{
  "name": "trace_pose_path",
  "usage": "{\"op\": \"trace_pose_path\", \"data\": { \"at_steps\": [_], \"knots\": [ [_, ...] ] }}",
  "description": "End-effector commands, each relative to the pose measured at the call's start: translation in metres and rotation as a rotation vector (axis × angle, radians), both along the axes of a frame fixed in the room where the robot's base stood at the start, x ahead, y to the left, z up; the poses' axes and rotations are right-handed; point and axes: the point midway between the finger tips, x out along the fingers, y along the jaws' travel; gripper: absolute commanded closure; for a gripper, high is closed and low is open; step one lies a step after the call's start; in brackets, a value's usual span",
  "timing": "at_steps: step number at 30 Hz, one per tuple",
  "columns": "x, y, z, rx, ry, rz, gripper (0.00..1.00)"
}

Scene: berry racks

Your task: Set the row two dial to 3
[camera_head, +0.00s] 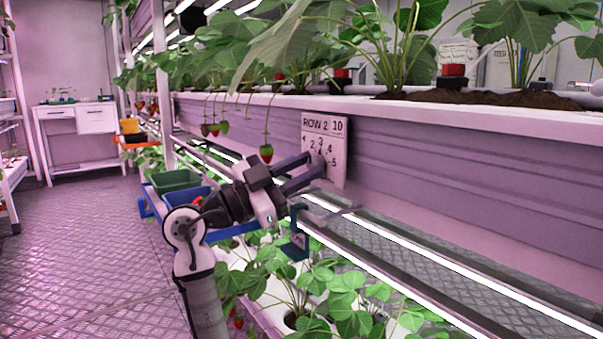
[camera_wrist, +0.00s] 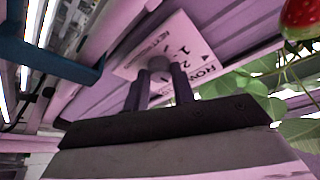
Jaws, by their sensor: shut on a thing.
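The row two dial plate (camera_head: 338,150) is a white card on the side of the shelf, marked "ROW 2" and "10", with numbers 1 to 5 in an arc. A small dark mark shows just under the 3. My gripper (camera_head: 318,166) reaches to the lower middle of the plate and covers the knob there. In the wrist view the plate (camera_wrist: 187,28) appears turned, and the round grey knob (camera_wrist: 160,63) sits between the fingertips of my gripper (camera_wrist: 162,76), which is shut on it. The knob's own pointing direction is hard to tell.
A dark teal bracket (camera_head: 298,240) stands just below my gripper. Light tubes (camera_head: 400,270) and a lower plant row run beneath.

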Motion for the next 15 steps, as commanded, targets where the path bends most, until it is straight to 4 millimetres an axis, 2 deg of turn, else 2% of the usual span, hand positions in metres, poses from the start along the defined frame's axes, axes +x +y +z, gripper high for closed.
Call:
{"op": "trace_pose_path", "data": {
  "at_steps": [8,9,13,15],
  "knots": [
    [0.0005,-0.0004,0.0008,-0.001,0.000,0.001,0.98],
    [0.0005,-0.0004,0.0008,-0.001,0.000,0.001,0.73],
    [0.0004,-0.0004,0.0006,-0.001,0.000,0.001,0.56],
    [0.0004,-0.0004,0.0004,-0.001,0.000,0.001,0.53]
  ]
}}
